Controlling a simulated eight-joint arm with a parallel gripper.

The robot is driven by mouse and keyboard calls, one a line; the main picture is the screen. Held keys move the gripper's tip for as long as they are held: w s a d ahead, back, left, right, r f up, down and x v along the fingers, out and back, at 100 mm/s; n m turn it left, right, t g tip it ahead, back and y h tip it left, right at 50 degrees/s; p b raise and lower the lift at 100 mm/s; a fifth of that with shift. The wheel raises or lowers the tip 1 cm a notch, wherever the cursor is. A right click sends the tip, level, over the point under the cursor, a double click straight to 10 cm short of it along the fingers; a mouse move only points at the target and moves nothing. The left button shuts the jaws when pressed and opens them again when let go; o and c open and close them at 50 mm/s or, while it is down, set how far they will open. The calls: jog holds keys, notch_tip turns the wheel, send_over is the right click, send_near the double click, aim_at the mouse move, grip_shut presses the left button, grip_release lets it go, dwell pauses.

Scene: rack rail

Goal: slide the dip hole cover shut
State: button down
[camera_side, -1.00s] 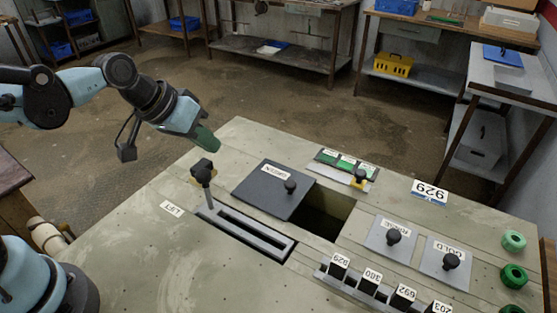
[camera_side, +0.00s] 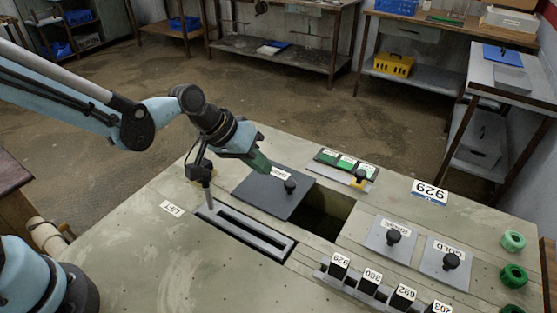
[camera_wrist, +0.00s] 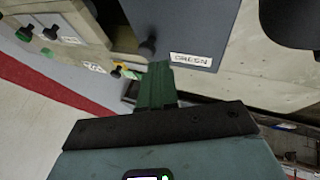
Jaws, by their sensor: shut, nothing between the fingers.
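The dip hole cover is a dark grey plate (camera_side: 262,197) with a black knob (camera_side: 290,187) and a label reading GREEN. It lies to the left of the dark square hole (camera_side: 325,208), which is open beside it. In the wrist view the cover (camera_wrist: 195,25) is at the top, with its knob (camera_wrist: 147,48) just above my fingertips. My gripper (camera_side: 262,163) is shut and empty, with green fingers pointing down near the cover's back edge by the label. The green fingers (camera_wrist: 156,75) also show in the wrist view. I cannot tell whether they touch the cover.
A black-knobbed lever (camera_side: 208,188) stands in a slotted rail (camera_side: 245,232) left of the cover. Two lighter plates with knobs (camera_side: 393,237) (camera_side: 450,261) lie to the right. Numbered tags (camera_side: 372,277) line the front. A green card strip (camera_side: 345,165) sits behind the hole.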

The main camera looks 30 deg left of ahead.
aim_at(273, 191)
jog(key=shift+x, duration=2.35)
jog(key=d, duration=1.2)
jog(key=shift+d, duration=0.15)
jog(key=a+v, duration=0.1)
jog(key=v, duration=0.9)
jog(key=s+a+r+t+y, duration=0.1)
jog(key=s+a, duration=0.4)
jog(key=a, duration=0.6)
jog(key=s+a+r+t+y, duration=0.1)
jog(key=s+a, duration=0.4)
jog(key=a, duration=0.7)
jog(key=r+y, duration=0.1)
jog(key=y, duration=0.1)
jog(key=shift+s+m+y, duration=0.15)
jog(key=shift+m+y, duration=0.15)
jog(key=shift+m, duration=0.1)
jog(key=shift+a, duration=0.1)
